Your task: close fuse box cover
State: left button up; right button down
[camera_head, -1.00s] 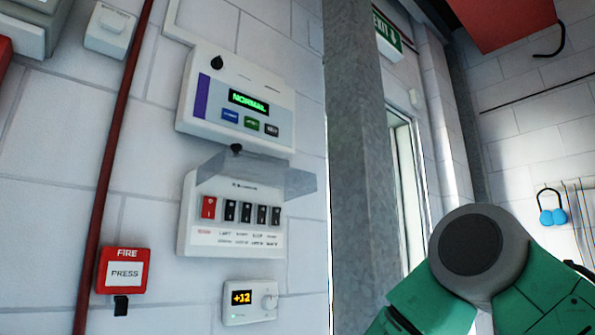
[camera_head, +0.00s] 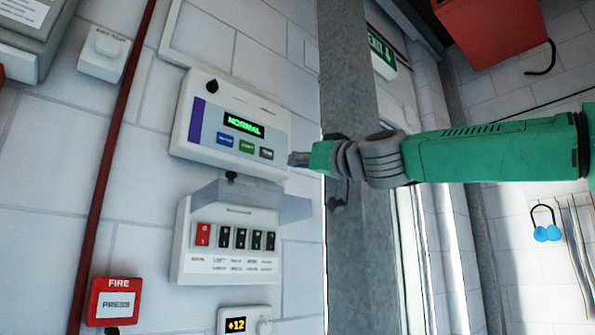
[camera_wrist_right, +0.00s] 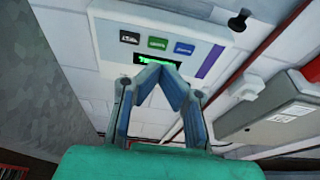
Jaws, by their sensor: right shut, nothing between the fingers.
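The fuse box (camera_head: 228,254) is a white wall unit with one red switch and several black switches. Its clear cover (camera_head: 250,197) is raised and sticks out from the wall above the switches. My right gripper (camera_head: 293,159) is level with the lower right edge of the alarm panel, above and right of the cover, and looks apart from it. In the right wrist view its fingers (camera_wrist_right: 162,72) meet at the tips with nothing between them, in front of the panel. My left gripper is not in view.
The alarm panel (camera_head: 233,128), reading NORMAL, is just above the cover. A red fire button (camera_head: 117,301) and a +12 thermostat (camera_head: 243,321) are lower down. A grey pillar (camera_head: 352,270) stands right of the fuse box. A red pipe (camera_head: 108,160) runs down the left.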

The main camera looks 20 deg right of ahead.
jog(key=w+a+f+p, duration=0.2)
jog(key=w, duration=0.4)
jog(key=shift+w, duration=0.3)
jog(key=shift+a, duration=0.1)
jog(key=shift+a, duration=0.1)
